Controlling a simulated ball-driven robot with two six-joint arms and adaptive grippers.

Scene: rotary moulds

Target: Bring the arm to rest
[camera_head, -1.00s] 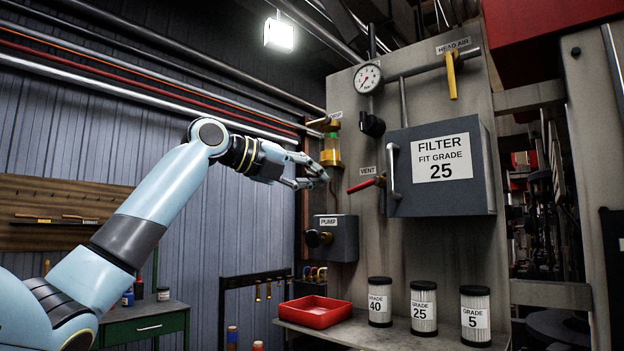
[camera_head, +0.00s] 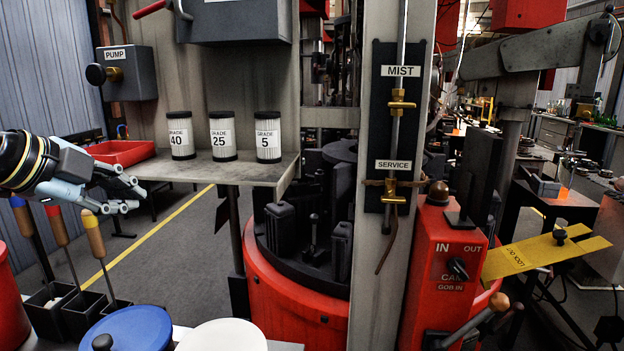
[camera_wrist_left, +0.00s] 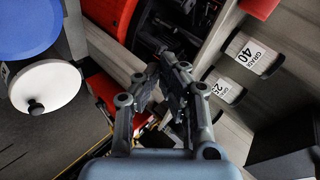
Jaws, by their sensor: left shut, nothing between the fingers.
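My left gripper (camera_head: 128,196) is at the left edge of the head view, pointing right, shut and empty. It is in front of the shelf's left end and looks apart from everything. In the left wrist view its fingers (camera_wrist_left: 168,72) show from behind, with the shelf's filters beyond them. My right gripper is in neither view.
Filters graded 40 (camera_head: 181,136), 25 (camera_head: 223,136) and 5 (camera_head: 268,137) stand on the shelf (camera_head: 255,170) beside a red tray (camera_head: 120,152). Below are a blue lid (camera_head: 130,328), a white lid (camera_head: 224,335) and upright handled tools (camera_head: 93,232). A red control box (camera_head: 445,262) stands right.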

